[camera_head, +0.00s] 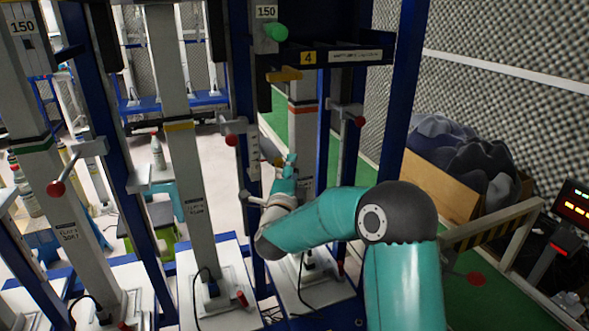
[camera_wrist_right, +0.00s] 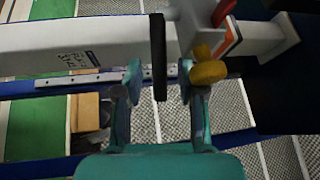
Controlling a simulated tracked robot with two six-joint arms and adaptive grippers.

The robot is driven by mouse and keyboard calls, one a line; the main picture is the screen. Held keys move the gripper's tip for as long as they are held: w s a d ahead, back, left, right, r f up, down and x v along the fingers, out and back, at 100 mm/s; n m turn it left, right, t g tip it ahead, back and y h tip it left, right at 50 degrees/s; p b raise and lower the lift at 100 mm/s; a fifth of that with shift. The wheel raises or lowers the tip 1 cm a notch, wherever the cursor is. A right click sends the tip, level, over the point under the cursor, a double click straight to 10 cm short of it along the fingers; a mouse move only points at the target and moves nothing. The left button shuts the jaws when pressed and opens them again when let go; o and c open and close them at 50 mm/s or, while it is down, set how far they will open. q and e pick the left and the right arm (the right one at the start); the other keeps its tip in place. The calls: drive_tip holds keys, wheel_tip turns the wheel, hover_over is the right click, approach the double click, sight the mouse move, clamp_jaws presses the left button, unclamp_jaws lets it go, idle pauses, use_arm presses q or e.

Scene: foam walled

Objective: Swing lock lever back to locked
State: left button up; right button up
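Several grey columns carry pale side levers with red ball ends; one ball (camera_head: 360,121) is at the bay marked 4, another ball (camera_head: 231,140) is on the column to its left. I cannot tell which is the lock lever. My right gripper (camera_head: 290,160) is in front of the grey column with the orange band (camera_head: 304,106). In the right wrist view its fingers (camera_wrist_right: 160,70) are apart, with a dark upright bar (camera_wrist_right: 158,55) between them and gaps on both sides. A yellow knob (camera_wrist_right: 208,72) is beside the right fingertip, below a red lever part (camera_wrist_right: 222,12). My left gripper is out of view.
Blue posts (camera_head: 402,90) and a yellow handle (camera_head: 284,75) surround the bay. A green knob (camera_head: 276,31) juts out above. A cardboard box with dark foam (camera_head: 440,185) and a hazard-striped rail (camera_head: 490,228) are at the right. White bases line the floor.

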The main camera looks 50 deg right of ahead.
drive_tip(key=shift+a, duration=0.15)
drive_tip(key=v, duration=0.7)
drive_tip(key=shift+s+a+f, duration=0.15)
drive_tip(key=shift+s+a, duration=0.1)
drive_tip(key=shift+a, duration=0.05)
